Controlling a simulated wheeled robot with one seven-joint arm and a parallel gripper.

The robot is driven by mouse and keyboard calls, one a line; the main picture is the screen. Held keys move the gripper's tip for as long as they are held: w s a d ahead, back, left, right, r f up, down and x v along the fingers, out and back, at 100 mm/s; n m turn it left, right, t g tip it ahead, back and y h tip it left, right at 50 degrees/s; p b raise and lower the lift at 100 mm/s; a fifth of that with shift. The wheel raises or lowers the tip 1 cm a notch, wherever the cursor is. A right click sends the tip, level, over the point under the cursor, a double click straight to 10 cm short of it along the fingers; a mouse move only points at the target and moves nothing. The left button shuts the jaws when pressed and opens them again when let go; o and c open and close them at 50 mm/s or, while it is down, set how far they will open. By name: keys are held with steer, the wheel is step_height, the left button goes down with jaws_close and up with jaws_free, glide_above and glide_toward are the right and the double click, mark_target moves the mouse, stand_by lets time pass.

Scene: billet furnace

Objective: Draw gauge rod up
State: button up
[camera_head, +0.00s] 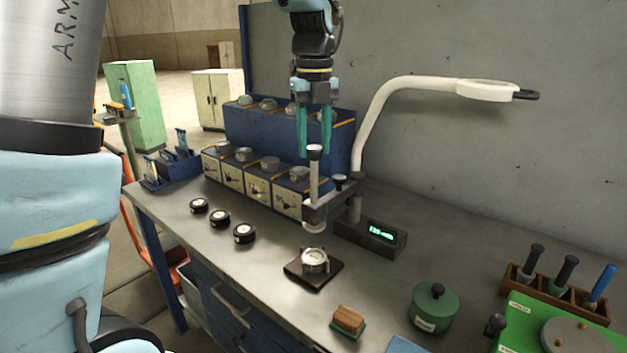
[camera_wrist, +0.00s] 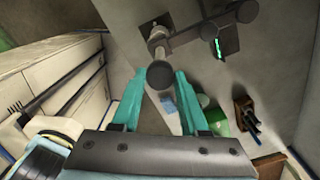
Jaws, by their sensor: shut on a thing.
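The gauge rod (camera_head: 314,180) is a pale upright rod with a dark knob on top. It passes through the dark arm of a gauge stand (camera_head: 380,235) that has a green-lit display. A round pale foot hangs at the rod's lower end, clear above the bench. My gripper (camera_head: 315,150) points down with its teal fingers at either side of the knob, shut on it. In the wrist view the knob (camera_wrist: 160,78) shows between the fingertips (camera_wrist: 166,74), with the stand beyond it. A watch-like round piece (camera_head: 314,260) lies on a black pad below the rod.
A white magnifier lamp (camera_head: 400,88) arches close at the right. Blue and cream drawer units (camera_head: 255,180) stand behind and left. Several black round pieces (camera_head: 243,234), a green pot (camera_head: 434,308) and a wooden-backed brush (camera_head: 348,320) lie on the bench.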

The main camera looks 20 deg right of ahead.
steer(key=o, duration=1.1)
steer(key=shift+r, duration=0.1)
steer(key=shift+r+p, duration=1.5)
steer(key=shift+r, duration=1.4)
